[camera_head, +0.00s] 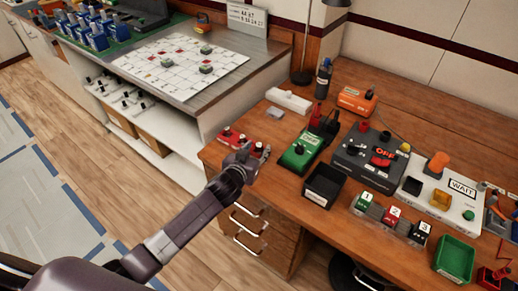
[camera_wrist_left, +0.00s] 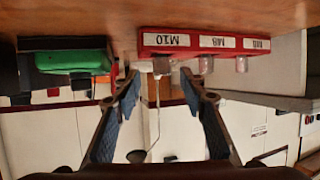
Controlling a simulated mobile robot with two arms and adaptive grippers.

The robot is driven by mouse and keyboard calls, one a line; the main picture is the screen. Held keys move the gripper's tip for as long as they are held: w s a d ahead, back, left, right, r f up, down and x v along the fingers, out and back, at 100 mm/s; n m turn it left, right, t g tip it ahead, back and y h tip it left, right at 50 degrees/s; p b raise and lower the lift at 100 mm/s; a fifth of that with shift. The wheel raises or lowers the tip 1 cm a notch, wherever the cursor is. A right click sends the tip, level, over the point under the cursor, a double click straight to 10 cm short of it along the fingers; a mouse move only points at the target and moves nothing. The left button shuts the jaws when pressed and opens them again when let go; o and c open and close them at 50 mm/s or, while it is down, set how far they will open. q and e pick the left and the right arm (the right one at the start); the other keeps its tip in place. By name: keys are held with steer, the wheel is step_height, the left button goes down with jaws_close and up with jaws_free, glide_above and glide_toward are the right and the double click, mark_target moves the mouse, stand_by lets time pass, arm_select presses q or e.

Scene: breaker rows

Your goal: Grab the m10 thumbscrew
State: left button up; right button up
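A red rack (camera_head: 231,137) stands at the left end of the wooden desk. In the left wrist view, which is upside down, the rack (camera_wrist_left: 203,43) carries white labels; M10 and M8 can be read, and the third is too blurred. A dark grey knob, the M10 thumbscrew (camera_wrist_left: 161,66), is at the M10 label. Two paler knobs (camera_wrist_left: 207,65) are at the other labels. My left gripper (camera_head: 262,154) is beside the rack in the head view. In the wrist view its fingers (camera_wrist_left: 160,80) are open and empty, with the M10 thumbscrew between and beyond their tips. My right gripper is not in view.
A green device (camera_head: 300,152) and a black open bin (camera_head: 323,184) stand right of the rack. A dark box with an OFF switch (camera_head: 370,155) is beyond them. A white case (camera_head: 289,100) lies behind. The floor left of the desk is clear.

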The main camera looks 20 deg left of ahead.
mark_target(258, 146)
arm_select(q)
steer(key=shift+x, duration=1.75)
steer(key=shift+a+f, duration=0.1)
steer(key=shift+a, duration=0.1)
jaws_close()
